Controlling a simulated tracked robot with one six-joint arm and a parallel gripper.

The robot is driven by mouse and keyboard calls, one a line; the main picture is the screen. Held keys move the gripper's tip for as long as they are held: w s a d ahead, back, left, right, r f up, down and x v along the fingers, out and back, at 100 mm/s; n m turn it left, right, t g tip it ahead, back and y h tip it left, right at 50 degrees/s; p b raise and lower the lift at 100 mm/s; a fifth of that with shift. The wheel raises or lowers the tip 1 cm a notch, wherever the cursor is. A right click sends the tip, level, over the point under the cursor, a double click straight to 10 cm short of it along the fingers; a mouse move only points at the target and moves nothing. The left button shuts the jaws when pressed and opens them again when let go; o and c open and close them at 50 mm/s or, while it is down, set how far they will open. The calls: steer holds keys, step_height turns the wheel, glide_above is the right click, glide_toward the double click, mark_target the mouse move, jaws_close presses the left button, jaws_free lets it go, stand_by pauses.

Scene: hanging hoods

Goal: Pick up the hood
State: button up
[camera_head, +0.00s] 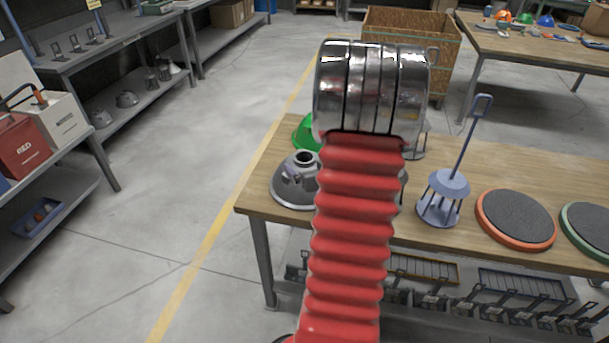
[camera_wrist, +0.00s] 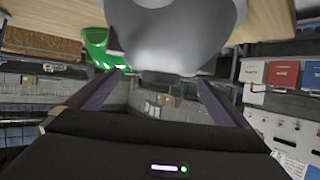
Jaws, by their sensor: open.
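A grey hood (camera_head: 290,190) with a raised neck sits at the left end of the wooden table in the head view. My red ribbed arm hides its right side. In the wrist view a large grey rounded shape, apparently this hood (camera_wrist: 175,42), fills the top middle. My gripper (camera_wrist: 160,78) is open, with one dark finger on each side below the grey shape. I cannot tell whether the fingers touch it. In the head view my arm hides the gripper. A green hood (camera_head: 306,133) stands just behind the grey one and also shows in the wrist view (camera_wrist: 97,46).
The wooden table (camera_head: 425,160) also bears a blue-grey stand with a tall handle (camera_head: 446,190), an orange-rimmed disc (camera_head: 515,218) and a green-rimmed disc (camera_head: 590,228). A lower shelf holds racks (camera_head: 520,283). A wooden crate (camera_head: 412,35) stands behind. Floor at left is clear.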

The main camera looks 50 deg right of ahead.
mark_target(302, 156)
steer(key=shift+r+x, duration=0.15)
steer(key=shift+x, duration=1.15)
steer(key=shift+r+x, duration=0.1)
steer(key=shift+x, duration=1.15)
steer(key=shift+w, duration=0.15)
